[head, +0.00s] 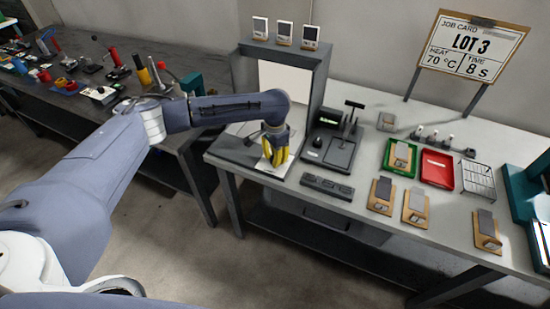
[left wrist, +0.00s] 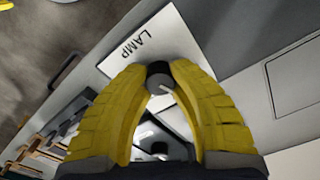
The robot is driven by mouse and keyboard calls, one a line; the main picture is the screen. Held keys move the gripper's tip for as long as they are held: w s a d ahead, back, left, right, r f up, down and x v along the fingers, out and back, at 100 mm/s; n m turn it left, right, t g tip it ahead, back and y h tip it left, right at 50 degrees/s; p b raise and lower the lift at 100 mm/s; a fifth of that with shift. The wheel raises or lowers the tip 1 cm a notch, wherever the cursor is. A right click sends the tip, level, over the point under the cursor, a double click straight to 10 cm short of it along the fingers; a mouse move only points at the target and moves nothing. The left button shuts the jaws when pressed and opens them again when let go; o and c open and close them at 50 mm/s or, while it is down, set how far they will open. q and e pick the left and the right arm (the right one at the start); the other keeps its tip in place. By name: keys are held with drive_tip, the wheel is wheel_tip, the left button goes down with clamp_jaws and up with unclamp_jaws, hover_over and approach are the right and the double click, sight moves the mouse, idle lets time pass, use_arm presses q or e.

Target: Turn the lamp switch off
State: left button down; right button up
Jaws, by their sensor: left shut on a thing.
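The lamp switch is a dark round knob (left wrist: 160,77) with a pale pointer line, on a white panel (left wrist: 137,48) marked LAMP in the left wrist view. My left gripper (left wrist: 159,72) has yellow fingers, and their tips close on the knob from both sides. In the head view the left gripper (head: 276,155) points down over the white base panel (head: 242,150) at the table's left end. There the fingers hide the knob. My right gripper is not in view.
A grey booth (head: 322,70) stands behind the panel. A cluttered bench (head: 85,95) is at left.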

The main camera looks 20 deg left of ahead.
use_arm(q)
drive_tip(key=n, duration=0.4)
drive_tip(key=shift+a, duration=0.1)
drive_tip(key=shift+n, duration=2.1)
drive_tip(key=c, duration=1)
unclamp_jaws()
drive_tip(key=shift+r, duration=0.1)
wheel_tip(320, 180, up, 12)
drive_tip(key=shift+f, duration=0.1)
